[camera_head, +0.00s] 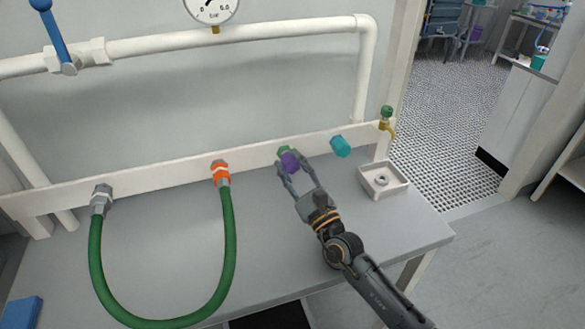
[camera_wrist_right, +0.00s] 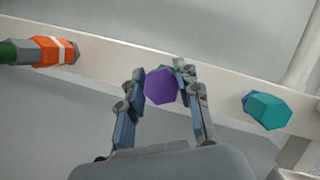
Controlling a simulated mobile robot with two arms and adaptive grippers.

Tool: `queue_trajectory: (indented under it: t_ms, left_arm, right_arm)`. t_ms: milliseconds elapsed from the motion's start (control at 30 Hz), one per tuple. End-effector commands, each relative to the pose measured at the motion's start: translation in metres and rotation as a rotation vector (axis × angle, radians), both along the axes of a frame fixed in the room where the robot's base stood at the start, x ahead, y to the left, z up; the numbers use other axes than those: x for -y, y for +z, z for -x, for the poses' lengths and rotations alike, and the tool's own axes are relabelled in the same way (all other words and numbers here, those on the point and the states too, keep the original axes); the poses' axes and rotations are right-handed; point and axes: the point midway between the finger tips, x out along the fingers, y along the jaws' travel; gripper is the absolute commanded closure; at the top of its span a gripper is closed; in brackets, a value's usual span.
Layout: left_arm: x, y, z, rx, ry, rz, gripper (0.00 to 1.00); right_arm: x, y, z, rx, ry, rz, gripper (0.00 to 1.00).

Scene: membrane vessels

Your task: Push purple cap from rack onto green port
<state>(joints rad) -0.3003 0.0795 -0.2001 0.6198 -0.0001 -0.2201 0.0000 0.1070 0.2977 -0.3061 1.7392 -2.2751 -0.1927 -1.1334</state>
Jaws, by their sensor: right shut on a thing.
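The purple cap (camera_head: 290,161) is between the fingertips of my right gripper (camera_head: 289,172), which is shut on it. In the right wrist view the purple cap (camera_wrist_right: 161,85) shows its flat face between the two fingers (camera_wrist_right: 163,82). The green port (camera_head: 283,150) on the white rail lies directly behind the cap, mostly hidden by it. The cap is at the port, but I cannot tell how far it sits on it. My left gripper is not in view. No rack is clearly identifiable.
A teal cap (camera_head: 340,146) sits on the rail to the right. A white tray (camera_head: 372,192) holds a grey ring. A green hose (camera_head: 230,245) hangs from an orange fitting (camera_head: 221,171) at left. The grey bench between hose and arm is clear.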

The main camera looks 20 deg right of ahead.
Motion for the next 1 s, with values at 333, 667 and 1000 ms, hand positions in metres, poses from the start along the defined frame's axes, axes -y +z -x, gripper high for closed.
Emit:
queue_trajectory:
  t_ms: [333, 667, 1000]
  left_arm:
    - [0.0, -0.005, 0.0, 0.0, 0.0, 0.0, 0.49]
    - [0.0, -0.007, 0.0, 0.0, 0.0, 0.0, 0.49]
    - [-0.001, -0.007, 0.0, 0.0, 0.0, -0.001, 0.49]
  right_arm:
    - [0.0, 0.0, -0.009, 0.001, 0.0, 0.001, 0.93]
    - [-0.001, 0.0, -0.015, 0.0, 0.001, 0.0, 0.51]
    - [-0.001, 0.0, -0.014, -0.001, 0.0, 0.0, 0.4]
